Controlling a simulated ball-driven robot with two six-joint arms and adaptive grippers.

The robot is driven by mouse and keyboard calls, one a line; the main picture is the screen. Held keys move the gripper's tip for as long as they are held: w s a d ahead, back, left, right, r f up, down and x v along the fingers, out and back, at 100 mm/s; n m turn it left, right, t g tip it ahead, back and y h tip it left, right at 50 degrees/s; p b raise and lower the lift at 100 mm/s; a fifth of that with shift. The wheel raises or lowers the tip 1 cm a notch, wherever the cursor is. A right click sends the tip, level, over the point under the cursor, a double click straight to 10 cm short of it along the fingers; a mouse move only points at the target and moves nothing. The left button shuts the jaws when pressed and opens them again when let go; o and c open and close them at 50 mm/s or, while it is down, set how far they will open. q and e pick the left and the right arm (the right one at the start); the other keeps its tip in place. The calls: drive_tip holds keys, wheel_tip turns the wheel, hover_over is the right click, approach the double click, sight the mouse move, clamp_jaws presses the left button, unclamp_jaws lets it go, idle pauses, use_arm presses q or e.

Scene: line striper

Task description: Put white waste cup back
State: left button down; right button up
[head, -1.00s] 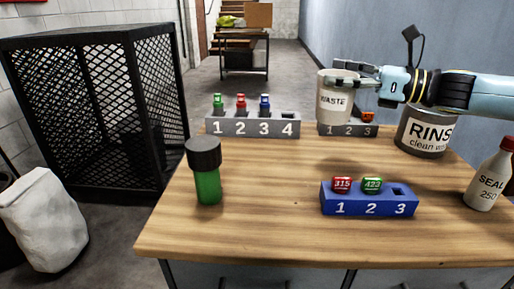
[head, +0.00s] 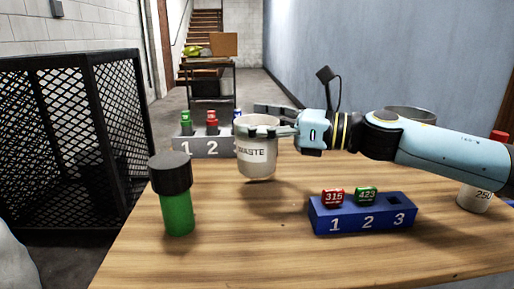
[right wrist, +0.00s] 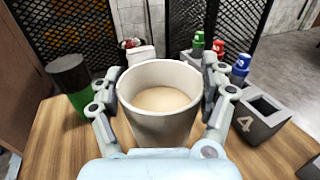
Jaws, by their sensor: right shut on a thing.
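The white waste cup (head: 257,160) is upright, labelled WASTE, in the middle of the head view. My right gripper (head: 270,128) is shut around its upper part and holds it slightly above the wooden table, with a shadow below. In the right wrist view the cup (right wrist: 160,125) sits between the two fingers of the gripper (right wrist: 160,92), and pale liquid or a pale bottom shows inside. My left gripper is in neither view.
A green bottle with a black cap (head: 177,205) stands left of the cup. A blue rack (head: 350,220) with red and green pieces is at front right. A grey numbered rack (head: 190,147) is behind the cup. Bare tabletop lies between the bottle and blue rack.

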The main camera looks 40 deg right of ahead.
sight(257, 143)
wheel_tip(257, 143, down, 4)
drive_tip(key=shift+r+b, duration=0.2)
drive_tip(key=shift+b, duration=0.25)
drive_tip(key=shift+f, duration=0.25)
drive_tip(key=shift+r, duration=0.1)
drive_tip(key=shift+f, duration=0.2)
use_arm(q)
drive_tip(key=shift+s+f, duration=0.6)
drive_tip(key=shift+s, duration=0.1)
use_arm(e)
drive_tip(key=o, duration=1.7)
